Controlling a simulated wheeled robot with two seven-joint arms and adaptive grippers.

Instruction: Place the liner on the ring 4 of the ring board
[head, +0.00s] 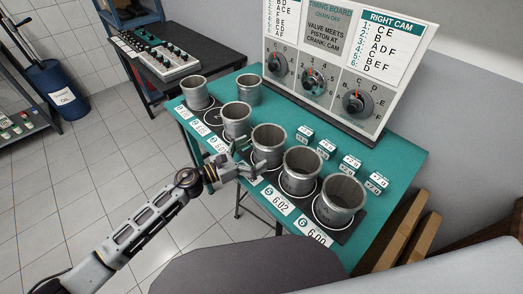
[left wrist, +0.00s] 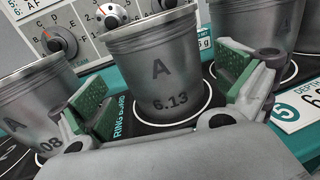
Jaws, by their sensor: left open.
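A grey metal liner marked A 6.13 (left wrist: 160,82) stands upright inside a white ring on the black ring board (left wrist: 155,143). In the head view this liner (head: 269,143) is in the row, fourth from the far left end by ring position. The card marked 5 (left wrist: 290,112) lies to its right, so its ring appears to be ring 4. My left gripper (head: 250,163) is open around it. In the left wrist view its green-padded fingers (left wrist: 165,88) stand at both sides of the liner, apparently apart from it. My right gripper is not in view.
Neighbouring liners (head: 236,119) and (head: 301,170) stand close on either side. Another liner (head: 248,89) stands at the back of the teal table (head: 398,150). Small weight-marked blocks (head: 327,146) lie behind the row. The timing board (head: 340,60) rises behind. A dark bench (head: 200,55) is at upper left.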

